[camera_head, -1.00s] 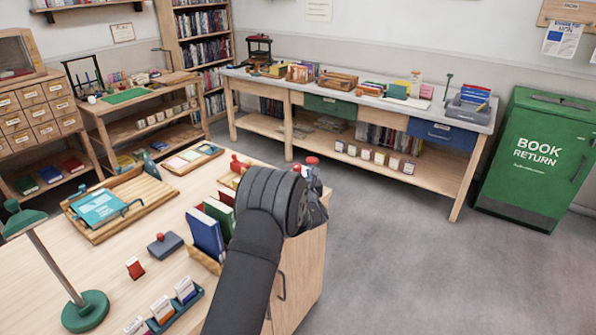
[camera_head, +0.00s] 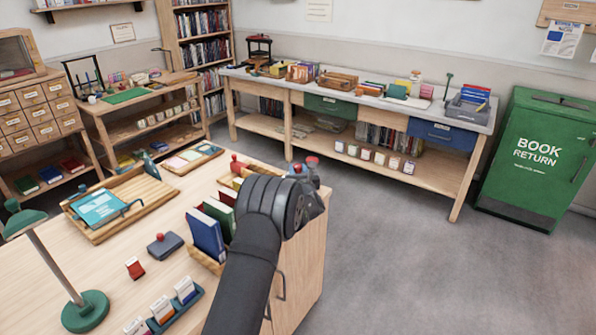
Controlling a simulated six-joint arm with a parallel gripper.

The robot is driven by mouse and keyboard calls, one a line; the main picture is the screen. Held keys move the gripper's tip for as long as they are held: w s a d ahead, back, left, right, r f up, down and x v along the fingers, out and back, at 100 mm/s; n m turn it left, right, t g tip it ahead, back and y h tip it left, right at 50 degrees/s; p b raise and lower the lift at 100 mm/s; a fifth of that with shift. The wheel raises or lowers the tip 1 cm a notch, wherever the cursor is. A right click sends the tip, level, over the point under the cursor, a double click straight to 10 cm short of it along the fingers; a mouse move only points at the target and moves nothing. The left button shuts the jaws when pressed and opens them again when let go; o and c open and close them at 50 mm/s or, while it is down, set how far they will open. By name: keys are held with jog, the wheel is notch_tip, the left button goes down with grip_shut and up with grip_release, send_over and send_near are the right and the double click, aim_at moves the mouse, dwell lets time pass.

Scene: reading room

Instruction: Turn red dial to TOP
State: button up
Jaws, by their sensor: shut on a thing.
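My gripper (camera_head: 311,178) is at the right corner of the wooden desk, mostly hidden behind my own dark wrist. Small red parts show just beyond the wrist; the rounded red top (camera_head: 312,160) appears to be the red dial. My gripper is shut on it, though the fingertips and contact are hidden. The dial's pointer and any TOP mark cannot be seen.
Upright books (camera_head: 206,235) in a wooden holder stand close left of my arm. A red-knobbed item (camera_head: 236,164) is on the desk behind them. A tray (camera_head: 130,222), a stamp (camera_head: 165,244) and a green lamp (camera_head: 86,311) lie further left. Floor right of the desk is clear.

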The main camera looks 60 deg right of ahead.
jog(key=shift+g, duration=0.3)
jog(key=shift+w+r+m+g+h, duration=0.15)
jog(key=shift+m+g+h, duration=0.25)
jog(key=shift+m+h, duration=0.2)
jog(key=shift+a+m+g+h, duration=0.1)
jog(key=shift+m+g+h, duration=0.55)
jog(key=shift+g, duration=0.25)
jog(key=shift+m+g+h, duration=0.25)
jog(key=shift+m+g, duration=0.1)
jog(key=shift+g, duration=0.05)
jog(key=o, duration=1)
jog(key=shift+v, duration=3.75)
